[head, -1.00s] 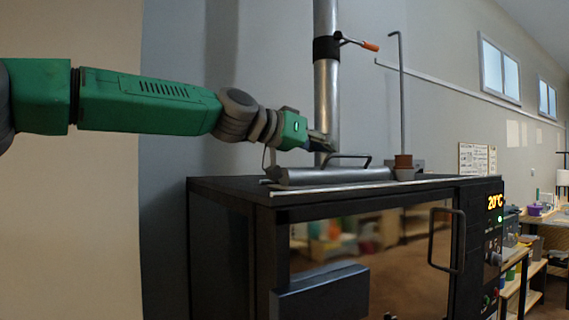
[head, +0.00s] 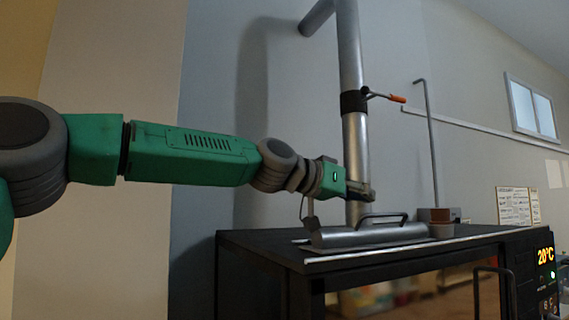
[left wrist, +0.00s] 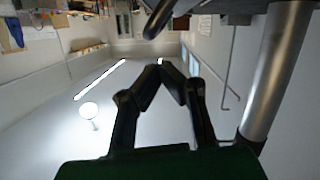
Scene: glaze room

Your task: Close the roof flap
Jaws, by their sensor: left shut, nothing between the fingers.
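The roof flap (head: 372,236) is a long silver piece on top of the black kiln, with a dark bar handle (head: 384,215) on it. It lies low along the roof; I cannot tell whether it is fully seated. My left gripper (head: 371,194) is shut and empty, just above the handle and in front of the steel flue pipe. In the left wrist view, the fingertips (left wrist: 161,68) meet with nothing between them, and the dark curved handle (left wrist: 157,20) shows at the top. My right gripper is not in view.
The flue pipe (head: 356,140) rises behind the flap and carries an orange-tipped lever (head: 396,98). The kiln's display (head: 545,256) reads 20°C. The wall left of the kiln is clear.

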